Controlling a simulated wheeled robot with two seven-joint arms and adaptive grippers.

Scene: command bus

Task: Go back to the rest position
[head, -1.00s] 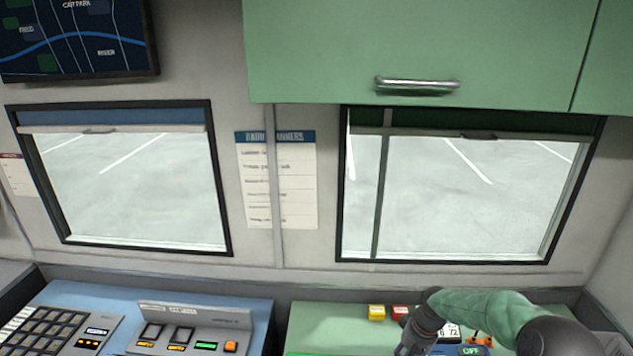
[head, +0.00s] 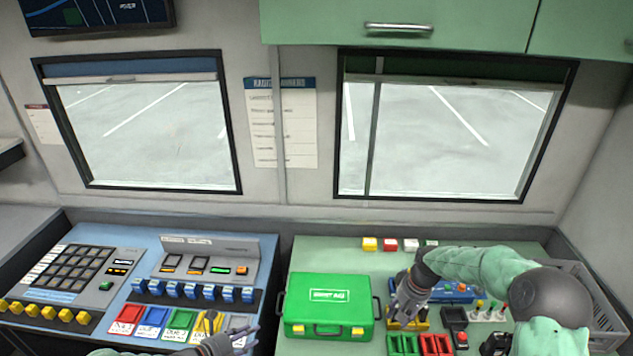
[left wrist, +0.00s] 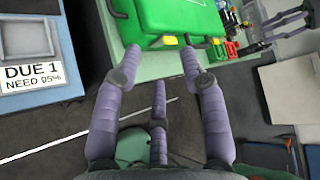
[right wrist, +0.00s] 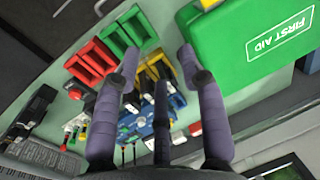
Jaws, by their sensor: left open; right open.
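My left gripper (head: 236,338) is at the bottom of the head view, at the front edge of the blue desk. Its fingers (left wrist: 155,85) are spread and empty in the left wrist view, with the green case beyond them. My right gripper (head: 405,302) hangs above the green desk, just right of the green first aid case (head: 312,300). Its fingers (right wrist: 160,80) are spread in the right wrist view, over yellow and blue items, with nothing held.
Red and green bins (head: 437,344) sit near my right gripper. A grey crate (head: 603,305) stands at the far right. The blue desk (head: 95,234) carries a keypad (head: 72,268), blue switches and colored trays (head: 126,318). Small colored blocks (head: 390,245) lie at the back.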

